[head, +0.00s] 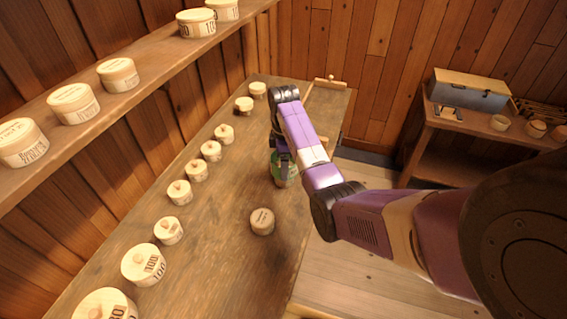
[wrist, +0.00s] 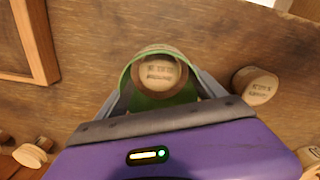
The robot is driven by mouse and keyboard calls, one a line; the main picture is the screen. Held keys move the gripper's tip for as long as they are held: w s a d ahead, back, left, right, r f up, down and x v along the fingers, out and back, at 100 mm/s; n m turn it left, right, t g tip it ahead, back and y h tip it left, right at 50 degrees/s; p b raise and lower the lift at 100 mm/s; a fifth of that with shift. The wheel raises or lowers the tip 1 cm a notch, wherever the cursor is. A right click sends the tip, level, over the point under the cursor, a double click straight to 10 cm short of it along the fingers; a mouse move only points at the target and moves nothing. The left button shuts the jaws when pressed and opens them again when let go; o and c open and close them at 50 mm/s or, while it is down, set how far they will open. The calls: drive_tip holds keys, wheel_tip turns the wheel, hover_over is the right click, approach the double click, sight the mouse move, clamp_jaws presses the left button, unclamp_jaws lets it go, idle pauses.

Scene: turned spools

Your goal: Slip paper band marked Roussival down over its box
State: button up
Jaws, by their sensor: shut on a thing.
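My gripper (wrist: 160,98) is shut on a green paper band (wrist: 134,90), with one finger on each side of it. The band is a ring, and a round wooden box (wrist: 158,73) with printed lettering on its lid shows inside the ring. I cannot read a name on the band or on the lid. In the head view the green band (head: 287,174) is upright near the table's right edge, partly hidden by my gripper (head: 281,155). I cannot tell how far down around the box the band sits.
Another lettered box (wrist: 255,85) stands apart on the worktable; it also shows in the head view (head: 262,221). Several knobbed boxes (head: 168,231) line the table's left side. A shelf (head: 140,85) with more boxes runs above. A wooden frame (wrist: 25,40) lies near the far end.

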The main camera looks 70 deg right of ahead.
drive_tip(key=shift+f, duration=1.35)
idle(0.9)
drive_tip(key=o, duration=1.4)
drive_tip(key=shift+r, duration=0.85)
wheel_tip(320, 180, up, 7)
idle(0.8)
idle(1.2)
